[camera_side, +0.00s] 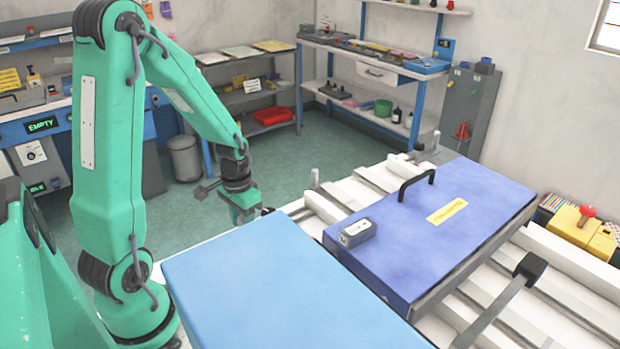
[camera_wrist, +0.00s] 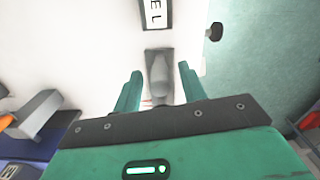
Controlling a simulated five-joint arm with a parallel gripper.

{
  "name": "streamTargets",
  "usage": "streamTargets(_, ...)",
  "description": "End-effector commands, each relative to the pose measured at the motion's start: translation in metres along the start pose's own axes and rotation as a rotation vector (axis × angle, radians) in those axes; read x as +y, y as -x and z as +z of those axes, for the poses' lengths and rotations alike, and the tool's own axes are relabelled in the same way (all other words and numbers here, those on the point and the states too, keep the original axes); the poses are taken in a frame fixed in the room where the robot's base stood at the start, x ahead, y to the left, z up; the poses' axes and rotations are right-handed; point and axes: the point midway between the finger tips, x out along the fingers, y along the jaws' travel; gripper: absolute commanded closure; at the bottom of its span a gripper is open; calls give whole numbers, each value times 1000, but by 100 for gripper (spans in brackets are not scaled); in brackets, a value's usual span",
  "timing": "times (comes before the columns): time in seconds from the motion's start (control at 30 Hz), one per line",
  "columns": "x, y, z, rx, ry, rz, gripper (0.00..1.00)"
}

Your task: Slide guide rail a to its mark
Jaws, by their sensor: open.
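My gripper (camera_side: 245,218) is low over the far left part of the white table in the side view. In the wrist view its two green fingers (camera_wrist: 160,88) are spread, with a gap between them. A grey piece with a rounded upright post (camera_wrist: 159,75), perhaps guide rail a, stands between and just beyond the fingertips. No firm contact shows. Thin red lines (camera_wrist: 147,101) lie on the white surface beside its left side, perhaps the mark. In the side view this piece is hidden by the gripper.
A light blue pad (camera_side: 270,275) and a dark blue pad (camera_side: 420,230) with a black handle lie on the white table. A grey post (camera_side: 315,178) stands nearby. A black knob (camera_wrist: 214,32) is at the table edge, and a label (camera_wrist: 154,14) lies beyond the post.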

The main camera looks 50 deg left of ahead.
Motion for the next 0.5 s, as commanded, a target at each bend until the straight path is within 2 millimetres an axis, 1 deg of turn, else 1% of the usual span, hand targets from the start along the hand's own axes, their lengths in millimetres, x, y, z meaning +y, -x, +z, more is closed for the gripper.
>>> streamTargets(0.27,0,-1,0,0,0,0,58)
streamTargets(0.3,0,-1,0,0,0,0,62)
streamTargets(0.37,0,-1,0,0,0,0,74)
streamTargets(0.4,0,-1,0,0,0,0,82)
streamTargets(0.5,0,-1,0,0,0,0,100)
